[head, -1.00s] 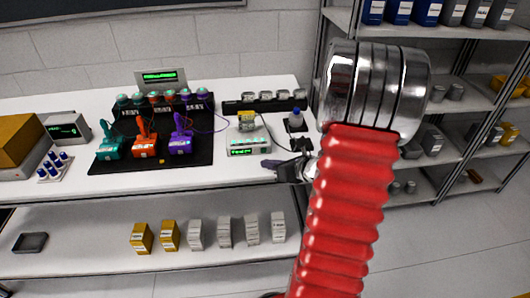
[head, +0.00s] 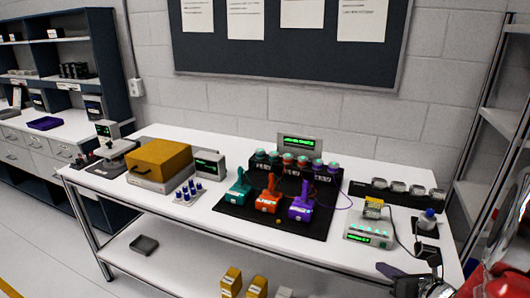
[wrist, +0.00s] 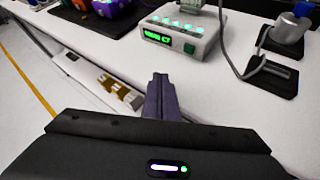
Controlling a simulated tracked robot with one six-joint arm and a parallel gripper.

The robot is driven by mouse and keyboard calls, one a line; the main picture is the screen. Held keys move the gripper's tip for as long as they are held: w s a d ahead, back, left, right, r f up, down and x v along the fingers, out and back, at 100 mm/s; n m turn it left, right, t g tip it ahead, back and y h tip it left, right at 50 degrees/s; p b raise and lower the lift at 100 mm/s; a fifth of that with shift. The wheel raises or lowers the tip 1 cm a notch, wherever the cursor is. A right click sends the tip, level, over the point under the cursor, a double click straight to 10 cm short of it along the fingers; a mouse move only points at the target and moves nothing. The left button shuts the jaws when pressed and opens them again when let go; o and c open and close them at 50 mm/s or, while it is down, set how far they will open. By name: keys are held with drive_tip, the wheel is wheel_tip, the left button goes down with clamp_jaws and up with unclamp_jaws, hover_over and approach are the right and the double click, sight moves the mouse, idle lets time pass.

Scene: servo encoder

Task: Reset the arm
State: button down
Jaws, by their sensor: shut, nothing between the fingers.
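My gripper (head: 402,276) is at the lower right of the head view, just off the front edge of the table, with only part of my arm showing beside it. In the wrist view my gripper's dark fingers (wrist: 160,85) are together with nothing between them. They point toward the white table (wrist: 250,105). A white box with a green display and lit green buttons (wrist: 180,30) lies beyond the fingertips; it also shows in the head view (head: 368,238).
Teal (head: 238,190), orange (head: 268,200) and purple (head: 301,208) devices stand on a black mat (head: 235,212). A yellow-topped box (head: 160,165) is at left. A cabled stand with a blue-topped bottle (head: 427,220) is near the right. Boxes stand on the lower shelf (head: 190,265).

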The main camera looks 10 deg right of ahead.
drive_tip(key=s+a+r+n+g+y, duration=0.1)
drive_tip(key=a+r+n+g+y, duration=0.3)
drive_tip(key=a+n, duration=0.75)
drive_tip(key=s+a+r+n+g+y, duration=0.15)
drive_tip(key=a+r+n, duration=0.5)
drive_tip(key=a, duration=0.75)
drive_tip(key=s+a+r+n+h, duration=0.2)
drive_tip(key=s+n, duration=0.3)
drive_tip(key=n, duration=0.5)
drive_tip(key=s+a+r+n+g+h, duration=0.1)
drive_tip(key=s+r+n+h, duration=0.3)
drive_tip(key=n, duration=0.6)
drive_tip(key=shift+s+a+r, duration=0.3)
drive_tip(key=shift+s+a, duration=0.6)
